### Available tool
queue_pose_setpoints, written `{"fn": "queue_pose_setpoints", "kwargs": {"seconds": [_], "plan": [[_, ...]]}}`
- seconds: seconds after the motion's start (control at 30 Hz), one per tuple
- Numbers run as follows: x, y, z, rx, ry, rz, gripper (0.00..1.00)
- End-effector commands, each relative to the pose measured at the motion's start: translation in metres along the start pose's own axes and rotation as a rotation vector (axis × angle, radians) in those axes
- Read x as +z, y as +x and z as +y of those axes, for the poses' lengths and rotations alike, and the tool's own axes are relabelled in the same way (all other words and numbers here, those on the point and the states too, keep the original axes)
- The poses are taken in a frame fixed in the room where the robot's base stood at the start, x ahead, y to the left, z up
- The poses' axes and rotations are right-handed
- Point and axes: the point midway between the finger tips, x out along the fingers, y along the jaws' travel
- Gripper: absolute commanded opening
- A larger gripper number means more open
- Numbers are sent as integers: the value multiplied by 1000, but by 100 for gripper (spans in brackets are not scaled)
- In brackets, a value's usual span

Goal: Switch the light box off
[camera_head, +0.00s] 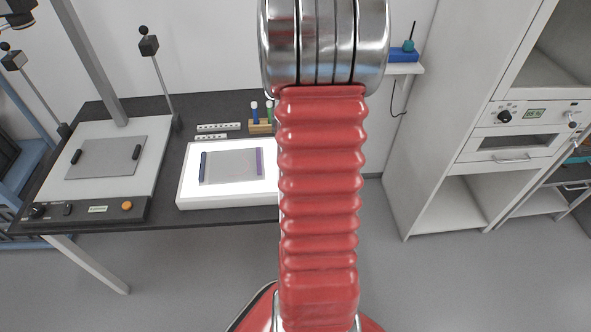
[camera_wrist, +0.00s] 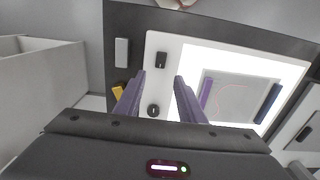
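The light box (camera_head: 186,190) stands on the dark table, and its panel glows bright white. In the wrist view the lit light box (camera_wrist: 185,50) fills the right half. A small black rocker-like switch (camera_wrist: 161,60) and a round black knob (camera_wrist: 153,110) sit on its white border. My gripper (camera_wrist: 159,76) is open, with its two purple fingers apart over that border and nothing between them. The switch shows just beyond the fingertips, and the knob shows between the fingers. I cannot tell whether they touch the box. In the head view my red arm hides the gripper and the box's right end.
A clear sheet (camera_head: 230,167) with dark and purple end bars lies on the panel. A copy stand (camera_head: 105,150) is at left. White scale bars (camera_head: 218,127) and a bottle rack (camera_head: 259,127) are behind the box. A white cabinet (camera_head: 440,130) stands right, across open floor.

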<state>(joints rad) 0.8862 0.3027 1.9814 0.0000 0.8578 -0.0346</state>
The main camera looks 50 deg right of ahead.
Motion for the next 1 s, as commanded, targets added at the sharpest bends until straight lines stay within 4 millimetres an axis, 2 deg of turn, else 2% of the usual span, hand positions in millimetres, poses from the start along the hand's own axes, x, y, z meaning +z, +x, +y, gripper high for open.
{"fn": "queue_pose_setpoints", "kwargs": {"seconds": [0.3,0.5,0.87,1.0], "plan": [[1,50,0,0,0,-3,36],[0,72,0,0,0,-2,36],[0,77,0,0,-1,0,36],[0,77,0,0,-1,0,28]]}}
